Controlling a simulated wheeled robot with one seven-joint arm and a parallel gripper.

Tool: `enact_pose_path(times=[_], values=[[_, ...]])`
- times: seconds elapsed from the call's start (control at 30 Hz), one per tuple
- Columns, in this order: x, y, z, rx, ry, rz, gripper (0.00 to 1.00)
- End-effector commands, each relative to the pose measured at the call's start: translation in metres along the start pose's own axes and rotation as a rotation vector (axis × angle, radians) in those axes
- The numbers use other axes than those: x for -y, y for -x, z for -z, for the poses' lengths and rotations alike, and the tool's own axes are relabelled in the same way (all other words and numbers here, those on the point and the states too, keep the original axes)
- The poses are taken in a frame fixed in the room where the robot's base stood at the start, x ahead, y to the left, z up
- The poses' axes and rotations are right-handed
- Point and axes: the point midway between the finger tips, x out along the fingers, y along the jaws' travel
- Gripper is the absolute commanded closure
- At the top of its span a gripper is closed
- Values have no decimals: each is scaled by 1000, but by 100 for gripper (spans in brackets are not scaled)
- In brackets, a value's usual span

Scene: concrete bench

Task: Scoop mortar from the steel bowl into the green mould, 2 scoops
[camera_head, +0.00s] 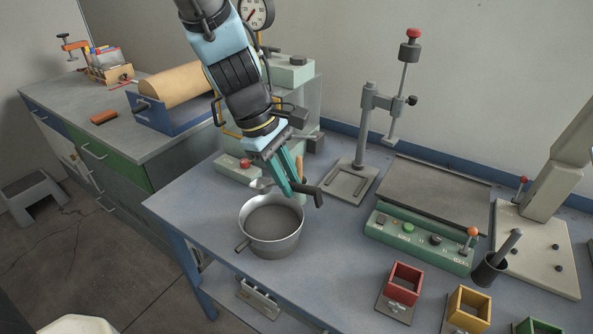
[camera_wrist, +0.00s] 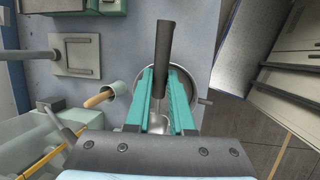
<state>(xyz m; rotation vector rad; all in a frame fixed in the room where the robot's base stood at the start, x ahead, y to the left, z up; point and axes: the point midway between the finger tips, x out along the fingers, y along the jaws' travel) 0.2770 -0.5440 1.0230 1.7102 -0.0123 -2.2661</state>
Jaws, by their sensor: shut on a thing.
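The steel bowl (camera_head: 285,245) stands near the left front of the bench, with grey mortar (camera_head: 272,219) inside. Its rim also shows behind my fingers in the wrist view (camera_wrist: 192,82). My gripper (camera_head: 288,186) is shut on a scoop with a dark handle (camera_head: 308,193) and a small metal head (camera_head: 261,184). The scoop is at the bowl's far side, seemingly above rim height. In the wrist view the handle (camera_wrist: 164,55) passes between the teal fingers; whether the scoop head holds mortar is unclear. The green mould (camera_head: 538,326) is cut off at the lower right corner.
A red mould (camera_head: 404,283) and a yellow mould (camera_head: 468,309) stand left of the green one. A green control box (camera_head: 418,238), a dark cup (camera_head: 489,269) and a stand (camera_head: 356,180) are behind. Open bench lies between bowl and red mould.

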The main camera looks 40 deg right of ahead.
Motion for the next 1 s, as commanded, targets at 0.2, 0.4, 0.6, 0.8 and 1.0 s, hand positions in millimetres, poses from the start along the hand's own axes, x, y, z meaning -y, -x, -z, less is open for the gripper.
enact_pose_path(times=[0.2,0.4,0.6,0.8,1.0], values=[[-1,-2,-18,18,9,-1,100],[0,-10,-9,88,27,-2,100],[2,-16,4,207,51,-3,100],[3,-23,18,353,78,-4,100],[6,-36,28,460,96,-3,100]])
